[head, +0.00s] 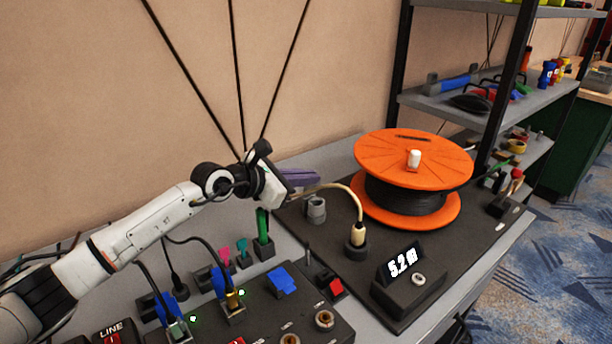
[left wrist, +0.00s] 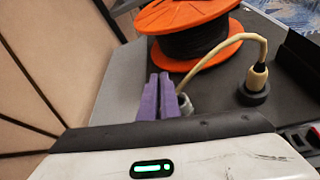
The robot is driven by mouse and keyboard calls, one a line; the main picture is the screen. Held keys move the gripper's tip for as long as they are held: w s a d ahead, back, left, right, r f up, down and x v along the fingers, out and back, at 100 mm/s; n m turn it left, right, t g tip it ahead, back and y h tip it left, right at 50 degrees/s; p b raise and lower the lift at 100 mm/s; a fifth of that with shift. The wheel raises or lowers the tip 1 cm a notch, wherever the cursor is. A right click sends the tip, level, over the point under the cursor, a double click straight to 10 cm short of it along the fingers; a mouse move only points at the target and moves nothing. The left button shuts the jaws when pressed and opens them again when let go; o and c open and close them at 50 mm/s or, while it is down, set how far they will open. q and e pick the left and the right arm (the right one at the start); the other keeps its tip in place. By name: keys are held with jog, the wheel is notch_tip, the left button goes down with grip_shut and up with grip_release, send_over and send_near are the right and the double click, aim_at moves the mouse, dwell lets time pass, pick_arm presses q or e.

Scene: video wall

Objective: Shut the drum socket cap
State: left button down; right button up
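The cable drum (head: 413,160) is orange with black cable and stands on the dark panel. A grey, short cylindrical fitting (head: 316,208) sits at its left; it also shows in the left wrist view (left wrist: 185,104). I cannot tell its lid from its body. A cream plug (head: 357,237) stands upright in a black round socket, with a cream cable arching left from it. My left gripper (head: 303,177), with purple fingers, is above and slightly left of the grey fitting. In the left wrist view the fingers (left wrist: 160,95) are together, with nothing seen between them. My right gripper is out of view.
A display box (head: 405,282) reading 5.2 stands at the panel's front. Blue connectors and dark cables (head: 222,285) crowd the left front. A grey shelf rack (head: 487,113) stands behind the drum at right. The panel between plug and drum is mostly clear.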

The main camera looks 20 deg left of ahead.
pick_arm(q)
jog(key=shift+f, duration=0.1)
jog(key=c, duration=2)
grip_release()
jog(key=v, duration=1)
jog(key=shift+s+a, duration=0.15)
